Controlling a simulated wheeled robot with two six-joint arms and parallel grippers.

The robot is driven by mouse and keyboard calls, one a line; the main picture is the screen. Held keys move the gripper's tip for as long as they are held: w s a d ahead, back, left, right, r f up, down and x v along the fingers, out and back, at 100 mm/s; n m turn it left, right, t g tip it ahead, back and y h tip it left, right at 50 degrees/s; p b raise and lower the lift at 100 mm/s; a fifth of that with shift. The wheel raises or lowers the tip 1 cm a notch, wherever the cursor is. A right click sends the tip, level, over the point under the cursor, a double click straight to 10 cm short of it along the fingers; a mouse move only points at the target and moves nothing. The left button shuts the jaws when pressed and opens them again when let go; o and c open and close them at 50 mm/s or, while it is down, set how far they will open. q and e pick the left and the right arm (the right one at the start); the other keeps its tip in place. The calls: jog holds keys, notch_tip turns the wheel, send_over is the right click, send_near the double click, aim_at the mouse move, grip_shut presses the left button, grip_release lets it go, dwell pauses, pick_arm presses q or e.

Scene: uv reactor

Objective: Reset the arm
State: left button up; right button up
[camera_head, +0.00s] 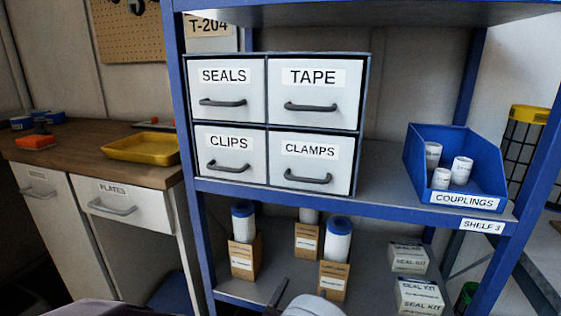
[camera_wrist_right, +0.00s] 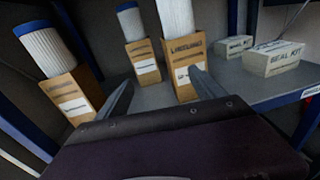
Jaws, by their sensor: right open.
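My right gripper (camera_wrist_right: 162,92) is open and empty in the right wrist view, with its two grey fingers spread apart. They point at the boxed filter cartridges on the lower shelf. My left gripper is in neither view.
A blue shelf unit (camera_head: 360,202) holds labelled drawers (camera_head: 230,113) and a blue couplings bin (camera_head: 455,180). Seal kit boxes (camera_head: 420,297) stand at the lower shelf's right. Blue posts (camera_head: 187,150) edge the unit. A wooden counter (camera_head: 85,145) with a yellow tray (camera_head: 140,148) is left.

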jog(key=s+d+f+m+g+h, duration=0.2)
jog(key=s+d+m+g, duration=0.25)
jog(key=d, duration=0.35)
jog(key=s+d+f+m+g+h, duration=0.25)
jog(key=d+m+g, duration=0.35)
jog(key=d, duration=0.3)
jog(key=s+a+f+m+g+y+p, duration=0.1)
jog(key=s+f+m+g+y, duration=0.25)
jog(key=s+m, duration=0.3)
jog(key=s+a+f+m+g+y+p, duration=0.1)
jog(key=s+f+m+g+y, duration=0.15)
jog(key=s+m+y, duration=0.45)
jog(key=w+a+r+m+p, duration=0.1)
jog(key=w+r+m+p, duration=0.1)
jog(key=r+p, duration=1.7)
jog(key=w+a+r+m+t+p, duration=0.1)
jog(key=r+m+p, duration=0.4)
jog(key=r+p, duration=1.4)
notch_tip(320, 180, up, 2)
jog(key=shift+w+r+y, duration=0.1)
jog(key=shift+w+y, duration=0.3)
jog(key=shift+w, duration=0.3)
